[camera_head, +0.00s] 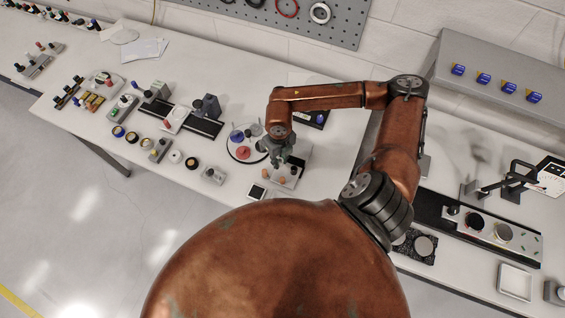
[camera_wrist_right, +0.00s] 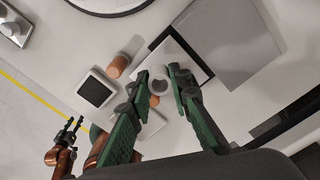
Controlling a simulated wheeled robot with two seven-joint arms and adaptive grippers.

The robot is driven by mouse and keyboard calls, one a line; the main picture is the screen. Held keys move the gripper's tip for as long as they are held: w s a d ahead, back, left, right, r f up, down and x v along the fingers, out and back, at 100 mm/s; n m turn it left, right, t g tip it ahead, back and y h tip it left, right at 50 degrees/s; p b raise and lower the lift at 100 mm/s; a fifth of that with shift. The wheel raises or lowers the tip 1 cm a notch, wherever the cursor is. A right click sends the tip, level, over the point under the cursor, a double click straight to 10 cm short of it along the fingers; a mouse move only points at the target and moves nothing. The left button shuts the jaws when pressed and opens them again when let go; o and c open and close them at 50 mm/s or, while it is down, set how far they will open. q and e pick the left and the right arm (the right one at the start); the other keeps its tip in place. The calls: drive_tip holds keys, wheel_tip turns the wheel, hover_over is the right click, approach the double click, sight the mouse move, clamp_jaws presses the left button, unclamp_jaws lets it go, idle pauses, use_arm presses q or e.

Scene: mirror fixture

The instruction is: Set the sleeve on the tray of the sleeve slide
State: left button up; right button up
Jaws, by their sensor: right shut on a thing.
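My right gripper (camera_head: 283,160) reaches down over the front part of the bench. In the right wrist view its green fingers (camera_wrist_right: 160,80) are shut on a short pale grey hollow cylinder, the sleeve (camera_wrist_right: 158,73). A light plate (camera_head: 302,160) lies beneath, with orange pegs (camera_head: 267,173) and a dark knob (camera_head: 294,170); an orange peg (camera_wrist_right: 118,67) also shows in the wrist view. A black rail (camera_head: 205,125) with a pale carriage (camera_head: 174,120) stands to the left; I cannot tell whether it is the sleeve slide. My left gripper (camera_wrist_right: 73,128) shows small at the wrist view's lower left.
A round white tray (camera_head: 243,155) with coloured parts stands just left of my right gripper. A small black-faced square (camera_head: 257,191) lies at the bench's front edge. Several small fixtures crowd the left. A long black rail fixture (camera_head: 450,215) and a grey cabinet (camera_head: 500,75) are at right.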

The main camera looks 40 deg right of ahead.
sight(282, 168)
drive_tip(key=shift+d+f, duration=0.35)
drive_tip(key=shift+f, duration=0.1)
drive_tip(key=f+p, duration=0.1)
drive_tip(key=f, duration=0.2)
drive_tip(key=shift+d, duration=0.2)
drive_tip(key=shift+f, duration=0.25)
drive_tip(key=shift+f, duration=0.1)
drive_tip(key=shift+o, duration=1.4)
drive_tip(key=shift+f, duration=0.15)
drive_tip(key=shift+o, duration=0.8)
drive_tip(key=shift+r, duration=0.2)
